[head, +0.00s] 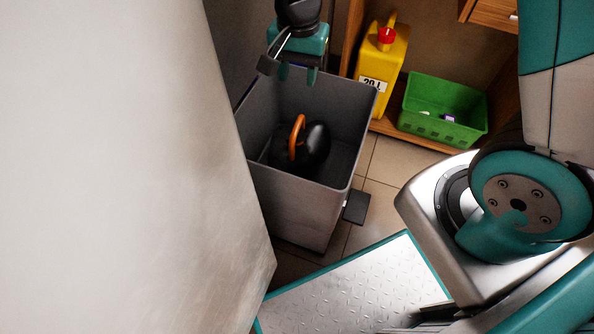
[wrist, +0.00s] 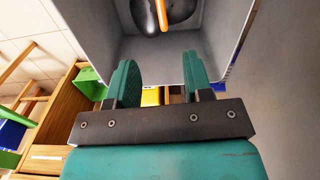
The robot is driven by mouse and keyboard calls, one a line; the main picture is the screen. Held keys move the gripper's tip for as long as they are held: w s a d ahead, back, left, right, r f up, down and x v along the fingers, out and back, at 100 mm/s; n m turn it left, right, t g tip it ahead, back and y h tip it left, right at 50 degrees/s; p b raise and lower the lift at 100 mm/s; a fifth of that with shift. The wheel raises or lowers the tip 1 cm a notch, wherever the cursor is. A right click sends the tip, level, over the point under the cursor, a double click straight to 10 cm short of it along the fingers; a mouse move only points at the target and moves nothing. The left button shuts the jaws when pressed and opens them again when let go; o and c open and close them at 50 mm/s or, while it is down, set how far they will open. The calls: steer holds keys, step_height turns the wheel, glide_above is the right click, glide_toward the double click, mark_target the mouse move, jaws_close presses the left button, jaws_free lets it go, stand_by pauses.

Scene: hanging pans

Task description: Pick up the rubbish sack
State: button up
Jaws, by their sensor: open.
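The rubbish sack (head: 314,145) is black with an orange handle or tie loop, and it lies inside a grey open-topped bin (head: 303,215). In the wrist view the sack (wrist: 145,14) shows at the top edge, partly cut off, with its orange loop in front of it. My gripper (head: 298,74) is at the far rim of the bin in the head view, apart from the sack. In the wrist view my gripper (wrist: 158,80) has its two teal fingers spread, with nothing between them.
A yellow canister (head: 381,72) and a green crate (head: 445,110) stand on a wooden shelf right of the bin. A pale panel fills the left of the head view. The bin walls enclose the sack. A pedal (head: 356,207) sticks out at the bin's right.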

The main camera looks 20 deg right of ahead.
mark_target(297, 125)
step_height(297, 125, down, 13)
steer(key=b, duration=0.5)
steer(key=shift+w, duration=0.1)
step_height(297, 125, down, 5)
steer(key=b, duration=0.3)
steer(key=shift+w+f, duration=0.1)
steer(key=shift+f, duration=0.1)
steer(key=shift+r, duration=0.1)
jaws_close()
stand_by(0.7)
